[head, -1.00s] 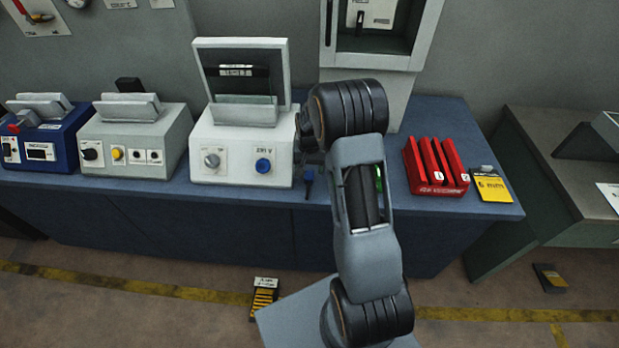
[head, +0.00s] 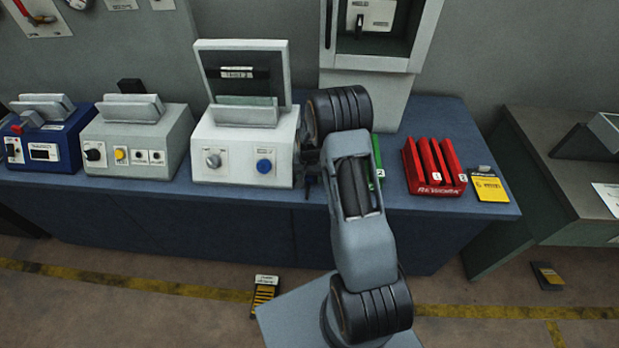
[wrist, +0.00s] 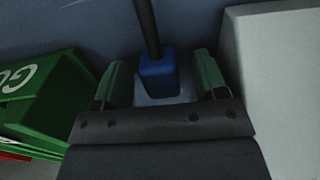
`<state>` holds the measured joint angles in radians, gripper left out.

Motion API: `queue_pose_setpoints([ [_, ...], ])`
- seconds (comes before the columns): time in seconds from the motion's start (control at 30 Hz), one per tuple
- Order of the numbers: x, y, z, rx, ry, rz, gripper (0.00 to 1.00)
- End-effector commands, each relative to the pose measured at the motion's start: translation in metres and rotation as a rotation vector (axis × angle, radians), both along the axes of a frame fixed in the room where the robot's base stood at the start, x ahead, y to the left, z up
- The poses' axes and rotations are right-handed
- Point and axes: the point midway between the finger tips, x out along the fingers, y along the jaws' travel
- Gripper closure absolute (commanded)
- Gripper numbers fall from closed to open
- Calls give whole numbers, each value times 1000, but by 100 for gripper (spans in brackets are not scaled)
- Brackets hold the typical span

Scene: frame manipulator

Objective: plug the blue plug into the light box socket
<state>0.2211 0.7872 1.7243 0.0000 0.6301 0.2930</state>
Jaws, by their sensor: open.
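The light box (head: 243,145) is a white unit with a raised screen on the counter, left of my arm in the head view. Its round blue socket (head: 264,166) is on the front, right of a grey knob. In the wrist view, the blue plug (wrist: 158,68) lies between the fingers of my gripper (wrist: 160,72), with a dark cable running up from it. The green-grey fingers stand apart, with gaps on both sides of the plug. In the head view my arm hides most of the gripper, and a small dark shape beside the light box is unclear.
A green bin (wrist: 40,95) is close on the left in the wrist view, with a pale box wall (wrist: 285,85) on the right. On the counter (head: 430,225), a red rack (head: 434,168) and a yellow card (head: 488,187) stand right of my arm. A grey unit (head: 137,140) is further left.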

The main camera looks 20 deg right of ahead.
Motion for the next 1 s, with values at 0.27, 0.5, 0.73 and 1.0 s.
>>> queue_pose_setpoints([
  [0.27, 0, 0, 0, 0, 0, 0, 37],
  [0.5, 0, 0, 0, 0, 0, 0, 60],
  [0.73, 0, 0, 0, 0, 0, 0, 82],
  [1.0, 0, 0, 1, 0, -1, 0, 85],
])
